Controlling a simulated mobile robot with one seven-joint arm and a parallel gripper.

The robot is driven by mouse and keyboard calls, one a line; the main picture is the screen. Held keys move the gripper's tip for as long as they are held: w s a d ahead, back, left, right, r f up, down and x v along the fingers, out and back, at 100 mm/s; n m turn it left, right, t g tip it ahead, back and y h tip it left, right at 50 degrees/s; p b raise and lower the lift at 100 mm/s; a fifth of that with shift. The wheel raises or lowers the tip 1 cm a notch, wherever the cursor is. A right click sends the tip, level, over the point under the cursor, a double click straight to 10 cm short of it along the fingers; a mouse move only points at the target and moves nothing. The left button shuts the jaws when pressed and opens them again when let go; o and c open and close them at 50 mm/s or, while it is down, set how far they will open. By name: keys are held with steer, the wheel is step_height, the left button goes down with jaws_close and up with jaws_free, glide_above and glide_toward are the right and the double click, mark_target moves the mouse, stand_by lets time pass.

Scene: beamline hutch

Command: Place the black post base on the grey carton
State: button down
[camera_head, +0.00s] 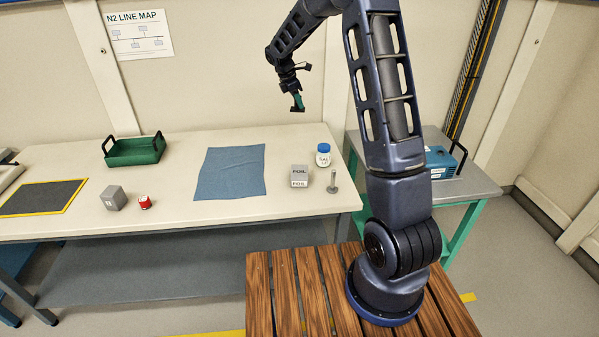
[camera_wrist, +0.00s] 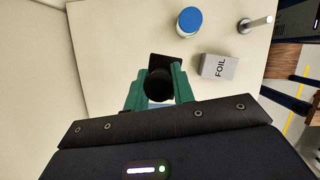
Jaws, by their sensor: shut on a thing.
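My gripper (camera_head: 298,98) is raised above the back of the bench, near the wall. In the wrist view its teal fingers (camera_wrist: 159,80) are shut on the black post base (camera_wrist: 172,60), which shows a dark flat plate and a round part between the fingers. The grey carton (camera_head: 299,171), marked FOIL, sits on the right part of the bench, well below my gripper. It also shows in the wrist view (camera_wrist: 217,68), to the right of the held post base and apart from it.
A blue-lidded jar (camera_head: 323,156) and a metal post on a round foot (camera_head: 332,184) stand close to the carton. A blue cloth (camera_head: 230,172) lies to its left. Further left are a green tray (camera_head: 135,151), a grey cube (camera_head: 113,198) and a red item (camera_head: 145,202).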

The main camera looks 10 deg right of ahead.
steer(key=m, duration=0.2)
glide_above(304, 171)
steer(key=a, duration=0.2)
steer(key=shift+g, duration=0.4)
step_height(304, 171, down, 19)
steer(key=shift+f, duration=0.1)
steer(key=shift+f, duration=0.15)
steer(key=c, duration=1.2)
jaws_free()
steer(key=shift+o, duration=0.2)
